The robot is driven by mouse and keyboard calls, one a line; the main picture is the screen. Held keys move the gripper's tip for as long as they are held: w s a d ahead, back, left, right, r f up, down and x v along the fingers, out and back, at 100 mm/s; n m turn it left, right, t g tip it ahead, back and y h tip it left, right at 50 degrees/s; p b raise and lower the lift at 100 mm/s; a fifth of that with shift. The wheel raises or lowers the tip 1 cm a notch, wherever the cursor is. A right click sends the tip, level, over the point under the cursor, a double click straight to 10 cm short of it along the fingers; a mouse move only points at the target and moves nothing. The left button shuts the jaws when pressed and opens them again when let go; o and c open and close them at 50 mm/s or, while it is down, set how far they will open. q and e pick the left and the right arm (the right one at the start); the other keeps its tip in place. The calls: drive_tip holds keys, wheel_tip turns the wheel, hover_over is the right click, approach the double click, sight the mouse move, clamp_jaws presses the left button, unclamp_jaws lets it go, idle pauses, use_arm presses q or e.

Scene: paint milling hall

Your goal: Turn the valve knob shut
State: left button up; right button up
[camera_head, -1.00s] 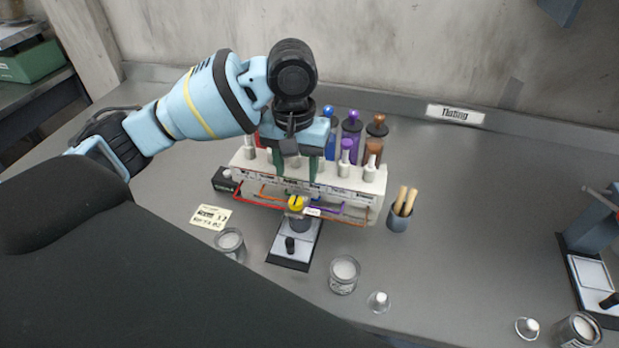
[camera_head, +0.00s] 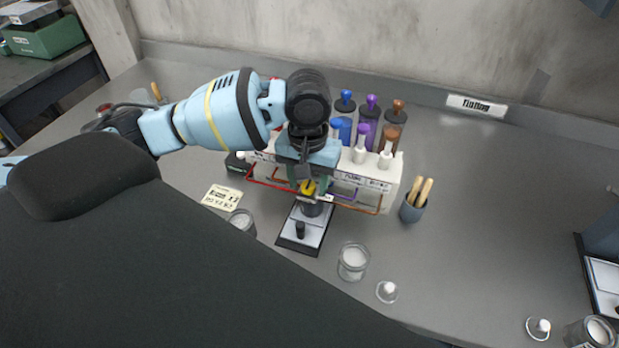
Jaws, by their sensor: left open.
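My left gripper (camera_head: 309,182) points down over the knob from above. The gripper body hides the middle of the rack and part of the bottles behind. My right gripper is not in view.
Blue, purple and brown bottles (camera_head: 391,121) stand behind the rack. A cup with wooden handles (camera_head: 412,207) is to its right. Glass jars, one a white-filled jar (camera_head: 353,262), stand in front. A label card (camera_head: 222,197) lies to the left. The bench at right is mostly clear.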

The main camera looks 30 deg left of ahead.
use_arm(q)
drive_tip(key=c, duration=1)
